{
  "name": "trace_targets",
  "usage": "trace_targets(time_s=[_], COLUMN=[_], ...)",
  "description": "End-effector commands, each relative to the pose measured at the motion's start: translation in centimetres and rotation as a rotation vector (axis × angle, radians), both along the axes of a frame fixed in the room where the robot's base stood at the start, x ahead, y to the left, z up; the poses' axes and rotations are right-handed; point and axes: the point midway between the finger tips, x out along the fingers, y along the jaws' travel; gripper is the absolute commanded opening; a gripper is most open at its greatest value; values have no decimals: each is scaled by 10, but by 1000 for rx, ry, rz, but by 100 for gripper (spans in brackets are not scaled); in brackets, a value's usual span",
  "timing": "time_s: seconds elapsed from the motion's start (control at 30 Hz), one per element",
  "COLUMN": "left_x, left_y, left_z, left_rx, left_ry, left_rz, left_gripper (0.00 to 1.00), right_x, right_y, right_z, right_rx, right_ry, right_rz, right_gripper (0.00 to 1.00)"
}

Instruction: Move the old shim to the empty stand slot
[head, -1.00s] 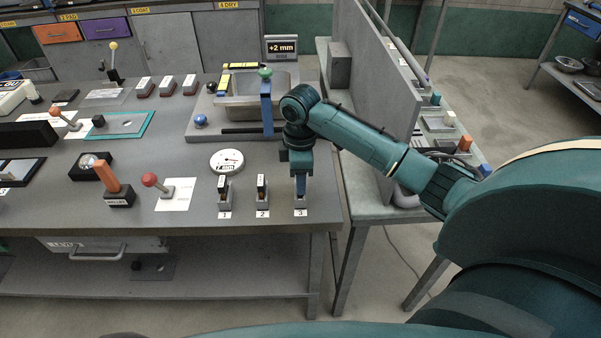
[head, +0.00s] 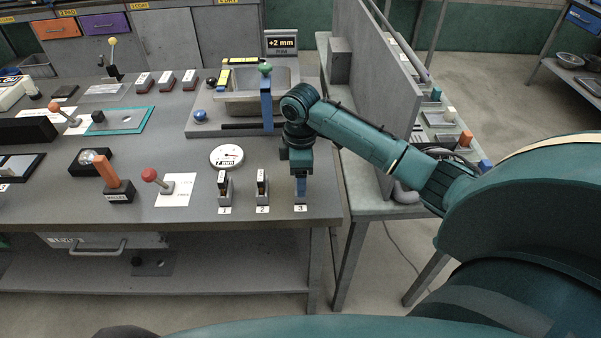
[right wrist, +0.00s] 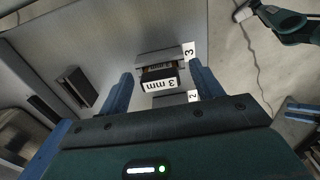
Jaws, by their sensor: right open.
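Three small stands with number labels stand along the table's front edge. Stand 1 (head: 225,191) and stand 2 (head: 262,191) each show a dark upright shim with a pale label. My right gripper (head: 300,191) points down at stand 3, whose number card (head: 300,208) shows below it. In the right wrist view, a block marked 3 mm (right wrist: 159,84) sits at stand 3 (right wrist: 160,58), between the two open fingers of my right gripper (right wrist: 166,88), with gaps beside it. The stand 2 card (right wrist: 193,97) shows just beyond. My left gripper is not in view.
A white round disc (head: 226,156) lies behind the stands. A red-knobbed lever (head: 150,175) stands to the left. A metal basin (head: 245,98) and blue post (head: 266,104) are farther back. A grey partition (head: 372,85) rises right of my arm.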

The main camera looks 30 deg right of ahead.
Motion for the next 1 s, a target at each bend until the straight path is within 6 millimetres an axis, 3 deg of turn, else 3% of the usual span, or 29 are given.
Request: trace_targets(time_s=[0.17,0.3,0.6,0.8,1.0], left_x=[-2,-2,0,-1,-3], left_y=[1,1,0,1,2], left_z=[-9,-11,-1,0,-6], left_rx=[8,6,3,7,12], left_ry=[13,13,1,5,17], left_rz=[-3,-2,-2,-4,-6], left_gripper=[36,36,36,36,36], right_x=[1,1,1,0,0], right_y=[0,0,-1,0,0], right_z=[26,59,119,132,132], right_rx=[1,0,-3,0,0], right_ry=[-6,-7,-3,-1,0], right_rz=[2,2,0,0,0], right_gripper=[66,66,66,66,66])
